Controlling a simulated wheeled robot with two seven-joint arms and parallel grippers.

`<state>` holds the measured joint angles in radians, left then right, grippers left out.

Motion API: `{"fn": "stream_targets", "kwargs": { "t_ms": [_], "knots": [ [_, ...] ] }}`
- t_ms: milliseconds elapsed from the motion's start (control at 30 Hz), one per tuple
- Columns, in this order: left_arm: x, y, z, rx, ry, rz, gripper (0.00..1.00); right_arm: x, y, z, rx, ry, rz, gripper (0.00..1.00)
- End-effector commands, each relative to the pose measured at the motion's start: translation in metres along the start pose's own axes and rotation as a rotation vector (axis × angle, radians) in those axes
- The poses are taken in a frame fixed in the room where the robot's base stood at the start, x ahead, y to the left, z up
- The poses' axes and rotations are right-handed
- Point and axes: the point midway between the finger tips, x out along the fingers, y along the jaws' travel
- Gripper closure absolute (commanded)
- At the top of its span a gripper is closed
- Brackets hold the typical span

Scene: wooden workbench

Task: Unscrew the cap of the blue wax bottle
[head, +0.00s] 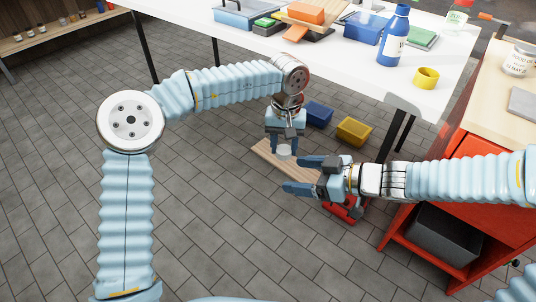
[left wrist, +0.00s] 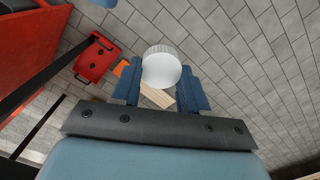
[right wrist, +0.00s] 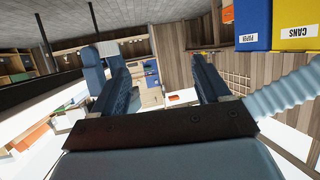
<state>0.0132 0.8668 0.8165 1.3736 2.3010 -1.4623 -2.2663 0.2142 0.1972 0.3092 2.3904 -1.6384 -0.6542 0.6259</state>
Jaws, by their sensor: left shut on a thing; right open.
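The blue bottle (head: 394,38) with a white label stands upright on the white table (head: 352,62). Its top looks narrow and blue; I see no white cap on it. My left gripper (head: 284,142) points down over the floor, away from the bottle, and is shut on a white round cap (head: 284,153). The ribbed cap also shows in the left wrist view (left wrist: 161,68), between the fingertips. My right gripper (head: 300,174) is open and empty, close to the left gripper and just below it in the head view. Its spread fingers show in the right wrist view (right wrist: 160,85).
A yellow ring-shaped thing (head: 426,77) and a bottle with a red cap (head: 458,16) stand near the blue bottle. A red cabinet (head: 455,165) with a wooden top is at right. Blue (head: 318,114) and yellow (head: 354,131) bins sit low behind my grippers.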

Motion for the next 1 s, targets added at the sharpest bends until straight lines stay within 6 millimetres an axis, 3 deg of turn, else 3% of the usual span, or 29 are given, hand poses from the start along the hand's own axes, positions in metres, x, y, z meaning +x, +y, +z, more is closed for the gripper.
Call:
{"fn": "stream_targets", "kwargs": {
  "t_ms": [167,267,367,500,700,1000],
  "knots": [
    [0.0,0.01,-0.011,-0.052,0.0,0.001,0.93,0.001,0.008,0.0,0.001,0.01,0.002,0.25],
    [0.0,0.011,-0.012,-0.058,0.0,0.001,0.93,0.004,0.035,0.003,0.002,0.043,0.009,0.25],
    [0.0,0.011,-0.012,-0.057,0.0,0.001,0.93,0.008,0.083,0.015,-0.008,0.088,0.023,0.25],
    [0.0,0.011,-0.012,-0.056,0.0,0.001,0.93,0.013,0.116,-0.006,-0.1,0.169,-0.13,0.25],
    [0.0,0.011,-0.012,-0.055,0.0,0.001,0.93,0.011,0.136,0.0,-0.18,0.127,-0.373,0.25],
    [0.0,0.011,-0.012,-0.055,0.0,0.001,0.93,0.013,0.137,0.011,-0.201,0.04,-0.522,0.25]
  ]
}}
